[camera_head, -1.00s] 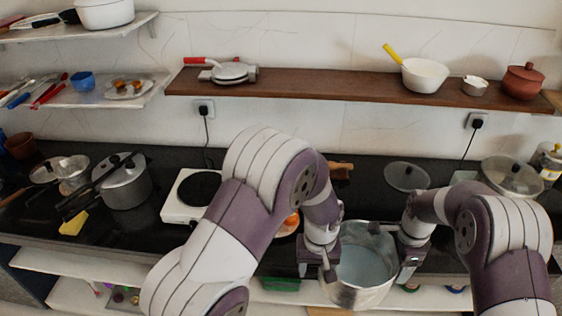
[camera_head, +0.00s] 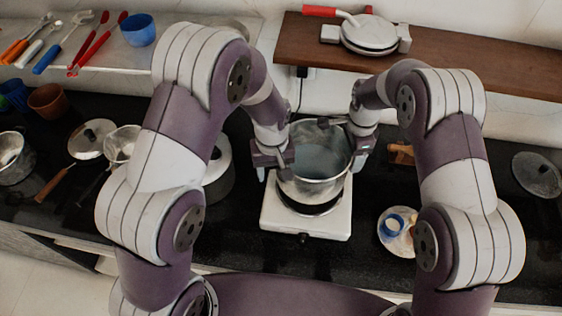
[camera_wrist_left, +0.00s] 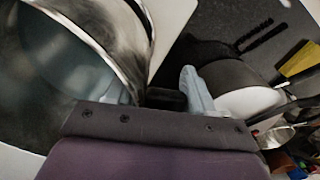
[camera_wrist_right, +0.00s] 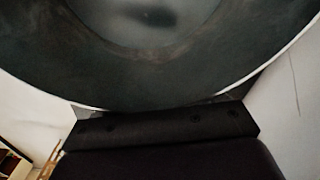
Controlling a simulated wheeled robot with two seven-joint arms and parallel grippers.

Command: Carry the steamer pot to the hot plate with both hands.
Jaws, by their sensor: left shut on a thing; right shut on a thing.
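The metal steamer pot (camera_head: 312,184), with a pale blue-grey inside, is upright between my two grippers. It is over the white hot plate (camera_head: 275,217), and part of the dark round burner (camera_head: 308,208) shows under it. I cannot tell whether the pot touches the burner. My left gripper (camera_head: 284,157) is shut on the pot's left side, and my right gripper (camera_head: 352,148) is shut on its right side. The pot wall also shows in the left wrist view (camera_wrist_left: 110,35) and the right wrist view (camera_wrist_right: 150,90). The fingers on the right are mostly hidden.
A grey pot (camera_head: 219,172) stands close left of the hot plate, partly behind my left arm. A plate with a blue cup (camera_head: 394,223) lies to the right. A glass lid (camera_head: 537,175) is at the far right. A wooden shelf (camera_head: 455,70) runs above the counter.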

